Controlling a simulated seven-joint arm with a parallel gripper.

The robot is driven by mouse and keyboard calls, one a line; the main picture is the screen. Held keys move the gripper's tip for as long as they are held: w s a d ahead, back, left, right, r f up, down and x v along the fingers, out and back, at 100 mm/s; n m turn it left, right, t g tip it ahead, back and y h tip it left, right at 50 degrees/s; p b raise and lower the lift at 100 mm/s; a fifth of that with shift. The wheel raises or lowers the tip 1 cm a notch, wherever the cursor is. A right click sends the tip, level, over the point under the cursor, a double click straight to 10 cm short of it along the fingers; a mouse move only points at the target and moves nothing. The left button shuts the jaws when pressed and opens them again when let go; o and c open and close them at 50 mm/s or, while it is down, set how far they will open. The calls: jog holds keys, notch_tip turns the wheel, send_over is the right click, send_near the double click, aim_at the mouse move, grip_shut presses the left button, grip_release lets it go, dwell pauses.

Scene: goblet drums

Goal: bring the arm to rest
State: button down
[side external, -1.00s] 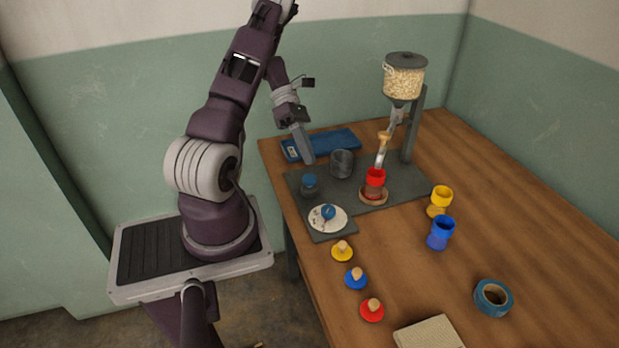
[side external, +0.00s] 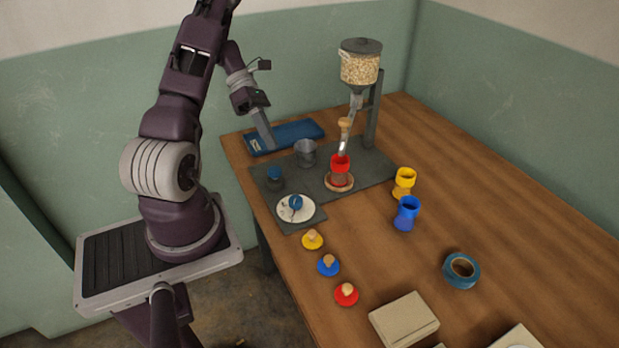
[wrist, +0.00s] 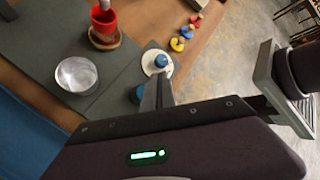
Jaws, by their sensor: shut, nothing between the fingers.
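My gripper (side external: 270,146) is shut and empty, pointing down above the near edge of the blue tray (side external: 311,130). In the wrist view its fingers (wrist: 158,88) are together, with the white round plate and its blue knob beyond them. The red goblet drum (side external: 340,164) stands on a wooden ring under the hopper (side external: 360,67) and its spout; it also shows in the wrist view (wrist: 103,22). The yellow goblet drum (side external: 404,178) and the blue goblet drum (side external: 406,213) stand on the bare table to the right.
A grey metal cup (side external: 305,153), a blue-topped piece (side external: 275,178) and the white plate (side external: 287,213) are on the dark mat. Yellow (side external: 312,243), blue (side external: 328,268) and red (side external: 346,297) knobbed lids line the near edge. A tape roll (side external: 461,271) and a box (side external: 403,320) lie in front.

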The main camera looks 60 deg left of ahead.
jog(key=w+d+r+m+g+y, duration=0.2)
jog(key=d+r+m+y, duration=0.3)
jog(key=d+r+m, duration=1.2)
jog(key=s+d+r+m+t+y, duration=0.3)
jog(key=s+d+m+t+y, duration=0.1)
jog(key=s+d+m, duration=0.6)
jog(key=shift+s+d+m+t, duration=0.35)
jog(key=shift+m+t, duration=0.45)
jog(key=shift+m, duration=0.4)
